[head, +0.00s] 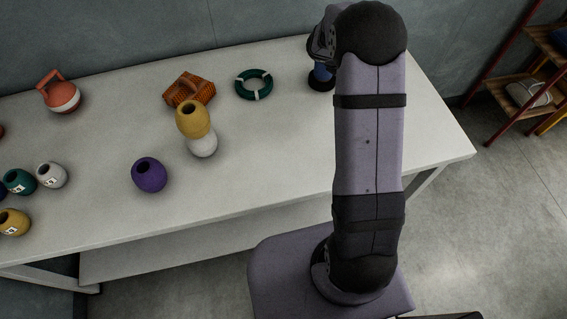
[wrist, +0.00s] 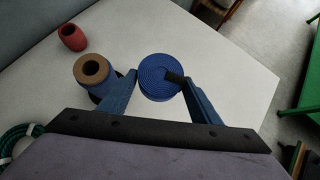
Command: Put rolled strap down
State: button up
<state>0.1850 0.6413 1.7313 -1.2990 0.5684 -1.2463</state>
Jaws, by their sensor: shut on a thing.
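The rolled strap (wrist: 157,74) is a blue flat coil with a short dark end piece, in the wrist view. My gripper (wrist: 160,81) is shut on it, with one blue finger on each side. I cannot tell whether the strap touches the table or hangs just above it. In the head view my arm hides the strap and the fingers.
A spool (wrist: 92,70) with a tan top stands close beside the left finger, and a red float (wrist: 73,37) lies farther back. A green ring (head: 253,85), an orange basket (head: 189,89) and several floats occupy the table (head: 270,140). Its right side is clear.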

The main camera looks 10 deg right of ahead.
jog(key=s+a+f+m+g+y, duration=0.1)
jog(key=s+a+f+m+g, duration=0.2)
jog(key=s+a+m+g, duration=0.4)
jog(key=s+a+f+m+g+y, duration=0.25)
jog(key=s+f+m+g, duration=0.2)
jog(key=s+m, duration=0.5)
jog(key=s+a+r+m+t+y, duration=0.1)
jog(key=a+m+t+y, duration=0.3)
jog(key=m, duration=1)
jog(key=s+a+r+m+t+y, duration=0.1)
jog(key=a+r+m+t+y, duration=0.2)
jog(key=a+m+y, duration=0.6)
jog(key=a+m+t, duration=0.1)
jog(key=m, duration=0.4)
jog(key=shift+a+r, duration=0.2)
jog(key=shift+f, duration=0.1)
jog(key=shift+f+p, duration=0.8)
jog(key=shift+f, duration=4.15)
